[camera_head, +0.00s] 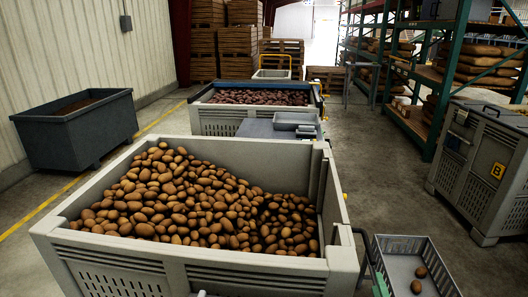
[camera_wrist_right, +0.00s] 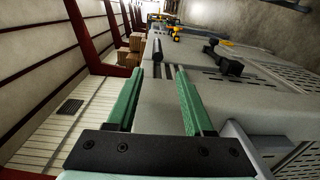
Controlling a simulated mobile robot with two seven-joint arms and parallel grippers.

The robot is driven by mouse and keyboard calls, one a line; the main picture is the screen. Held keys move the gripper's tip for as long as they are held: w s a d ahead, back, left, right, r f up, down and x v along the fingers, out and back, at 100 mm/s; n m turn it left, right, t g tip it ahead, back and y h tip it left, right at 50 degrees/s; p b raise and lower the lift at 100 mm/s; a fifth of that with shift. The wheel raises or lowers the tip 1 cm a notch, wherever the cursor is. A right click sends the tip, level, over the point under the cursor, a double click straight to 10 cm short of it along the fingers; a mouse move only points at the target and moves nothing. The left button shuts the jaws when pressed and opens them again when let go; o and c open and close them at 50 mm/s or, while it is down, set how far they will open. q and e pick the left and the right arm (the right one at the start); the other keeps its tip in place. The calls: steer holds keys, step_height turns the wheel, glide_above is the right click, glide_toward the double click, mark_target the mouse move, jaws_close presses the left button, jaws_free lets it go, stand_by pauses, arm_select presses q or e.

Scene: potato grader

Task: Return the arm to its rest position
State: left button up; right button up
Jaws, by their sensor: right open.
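My right gripper (camera_wrist_right: 158,72) shows in the right wrist view with its two green fingers spread apart and nothing between them. In the head view only a small green and dark part of it shows at the bottom right, beside the left edge of a small grey tray (camera_head: 440,272). Two potatoes (camera_head: 418,279) lie in that tray, apart from the fingers. My left gripper is not in view.
A large grey bin (camera_head: 190,262) full of potatoes fills the middle front. A second bin (camera_head: 215,112) with darker red potatoes stands behind it. A dark tub (camera_head: 82,137) stands left, a grey crate (camera_head: 480,165) right. Concrete floor (camera_head: 385,195) is clear between.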

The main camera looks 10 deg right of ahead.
steer(key=s+a+f+m+g+y, duration=0.15)
steer(key=s+a+m+g, duration=0.3)
steer(key=s, duration=0.45)
steer(key=s+a+m+g+y, duration=0.2)
steer(key=s+a+m+g, duration=0.25)
steer(key=s, duration=0.35)
steer(key=s+a+m+g+y, duration=0.1)
steer(key=s+a+m+g, duration=0.35)
steer(key=s, duration=0.45)
steer(key=w+a+f+t+y, duration=0.1)
steer(key=w+a+f+t, duration=0.1)
steer(key=f, duration=0.3)
steer(key=w+a+f+t+y, duration=0.1)
steer(key=w+a+f+t, duration=0.1)
steer(key=f, duration=0.4)
steer(key=shift+w+a+t, duration=0.25)
steer(key=shift+a+t, duration=0.15)
steer(key=shift+t, duration=0.45)
